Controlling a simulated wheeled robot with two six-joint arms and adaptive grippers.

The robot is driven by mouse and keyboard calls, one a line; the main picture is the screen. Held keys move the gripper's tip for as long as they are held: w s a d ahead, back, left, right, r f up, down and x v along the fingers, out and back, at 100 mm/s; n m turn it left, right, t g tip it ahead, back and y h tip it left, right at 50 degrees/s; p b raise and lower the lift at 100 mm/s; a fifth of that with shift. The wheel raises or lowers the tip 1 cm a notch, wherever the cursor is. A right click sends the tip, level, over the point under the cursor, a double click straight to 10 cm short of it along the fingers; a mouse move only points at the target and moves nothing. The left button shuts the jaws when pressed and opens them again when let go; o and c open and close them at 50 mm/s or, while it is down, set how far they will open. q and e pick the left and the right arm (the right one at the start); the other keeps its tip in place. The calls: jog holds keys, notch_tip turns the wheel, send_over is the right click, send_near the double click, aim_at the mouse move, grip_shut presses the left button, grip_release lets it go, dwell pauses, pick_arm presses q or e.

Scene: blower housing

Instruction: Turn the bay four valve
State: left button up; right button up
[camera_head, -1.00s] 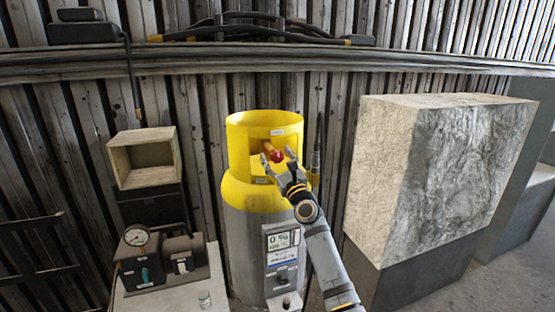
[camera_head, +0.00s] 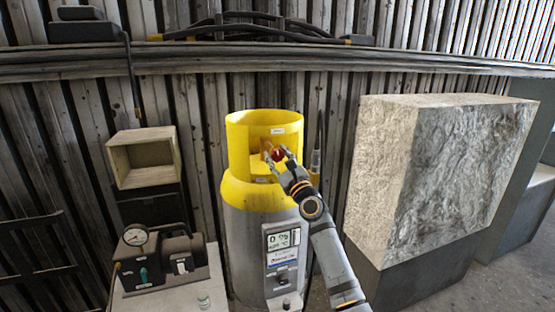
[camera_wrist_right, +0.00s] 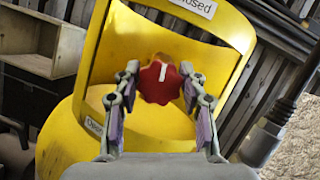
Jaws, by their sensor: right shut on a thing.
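The red valve knob (camera_head: 277,155) sits inside the cutout of the yellow collar (camera_head: 243,135) on top of a grey cylinder (camera_head: 246,235). In the right wrist view the lobed knob (camera_wrist_right: 159,83) bears a white mark that points up, tilted slightly right. A label reading "closed" (camera_wrist_right: 196,5) is on the collar above it, and another, apparently "Open" (camera_wrist_right: 94,126), is at lower left. My right gripper (camera_head: 277,157) is shut on the knob, with one finger on each side of it in the wrist view (camera_wrist_right: 159,90). My left gripper is not in view.
A panel with a display (camera_head: 282,242) is on the cylinder's front. A pump with a gauge (camera_head: 136,236) stands at left, below an open box (camera_head: 143,158). A large rough block (camera_head: 440,175) stands close on the right. A dark wand (camera_wrist_right: 275,130) is beside the cylinder.

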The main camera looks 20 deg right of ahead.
jog(key=n+y+b, duration=0.1)
jog(key=n, duration=0.1)
jog(key=shift+f+n+g, duration=0.15)
jog(key=shift+n+g, duration=0.15)
jog(key=n+g+y, duration=0.1)
jog(key=n, duration=0.2)
jog(key=shift+n+y+b, duration=0.3)
jog(key=shift+y+b, duration=0.1)
jog(key=n+g, duration=0.1)
jog(key=n, duration=0.2)
jog(key=shift+y, duration=0.4)
jog(key=shift+n+g, duration=0.5)
jog(key=shift+n, duration=0.7)
jog(key=n, duration=0.1)
jog(key=n+g+p, duration=0.1)
jog(key=n, duration=0.2)
jog(key=shift+r+n+g+p, duration=0.25)
jog(key=shift+n+g+p, duration=0.05)
jog(key=shift+g+p, duration=0.1)
jog(key=n+g+p, duration=0.1)
jog(key=n, duration=0.2)
jog(key=shift+h+p, duration=0.3)
jog(key=shift+p, duration=0.05)
jog(key=shift+f+n+g+h+p, duration=0.15)
jog(key=shift+n+g+h+p, duration=0.2)
jog(key=shift+n+p, duration=0.5)
jog(key=shift+n, duration=0.25)
jog(key=shift+f, duration=0.1)
